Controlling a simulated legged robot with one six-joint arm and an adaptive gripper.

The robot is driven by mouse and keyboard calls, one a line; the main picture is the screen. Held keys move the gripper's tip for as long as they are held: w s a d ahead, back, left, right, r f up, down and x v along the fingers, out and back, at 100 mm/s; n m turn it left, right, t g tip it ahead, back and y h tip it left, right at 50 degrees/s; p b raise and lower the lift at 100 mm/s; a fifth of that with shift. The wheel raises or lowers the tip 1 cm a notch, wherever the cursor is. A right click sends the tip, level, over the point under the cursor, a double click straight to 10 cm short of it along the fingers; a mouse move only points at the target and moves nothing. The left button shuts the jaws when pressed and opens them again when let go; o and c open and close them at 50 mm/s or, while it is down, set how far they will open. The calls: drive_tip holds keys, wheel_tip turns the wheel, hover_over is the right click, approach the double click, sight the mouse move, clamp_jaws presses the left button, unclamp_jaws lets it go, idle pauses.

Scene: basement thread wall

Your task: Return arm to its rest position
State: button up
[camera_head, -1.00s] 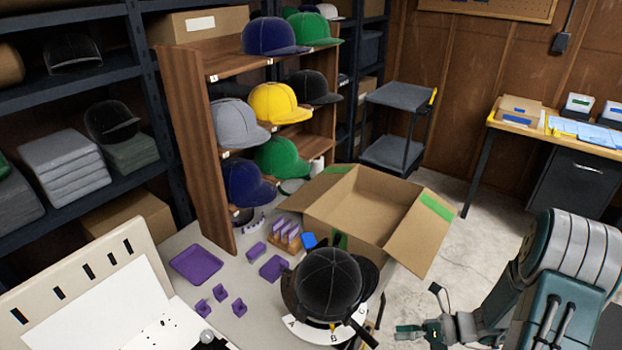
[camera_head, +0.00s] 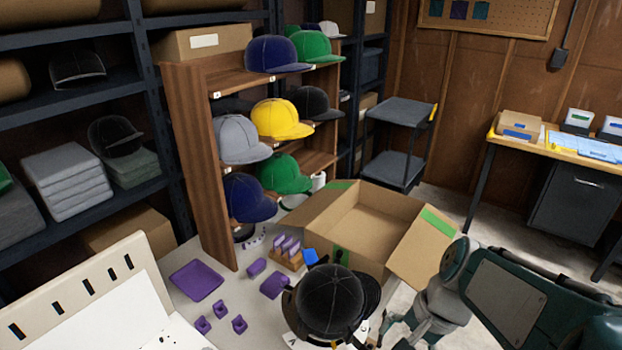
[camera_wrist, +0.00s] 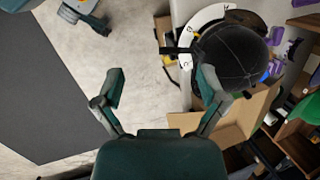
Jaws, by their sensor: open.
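My gripper (camera_wrist: 161,86) is open in the wrist view, its two fingers spread apart with nothing between them. Below the gap lies pale concrete floor. In the head view my arm fills the lower right, and the gripper's end is hard to make out. A black cap (camera_head: 331,300) sits on a round stand at the front of the table. It also shows in the wrist view (camera_wrist: 232,54), to the right and beyond the right fingertip. I cannot tell the distance between them.
An open cardboard box (camera_head: 365,224) with green tape stands behind the cap, left of my arm. A wooden rack (camera_head: 205,178) holds several coloured caps. Purple parts and a purple tray (camera_head: 197,280) lie on the table. A dark cart (camera_head: 399,109) and a workbench (camera_head: 560,148) stand farther back.

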drive_tip(key=s+r+n+t+h, duration=0.3)
drive_tip(key=s+r+n+t, duration=0.2)
drive_tip(key=r+n, duration=0.2)
drive_tip(key=shift+d+r+n+h, duration=0.25)
drive_tip(key=shift+n+h, duration=0.05)
drive_tip(key=shift+n, duration=0.5)
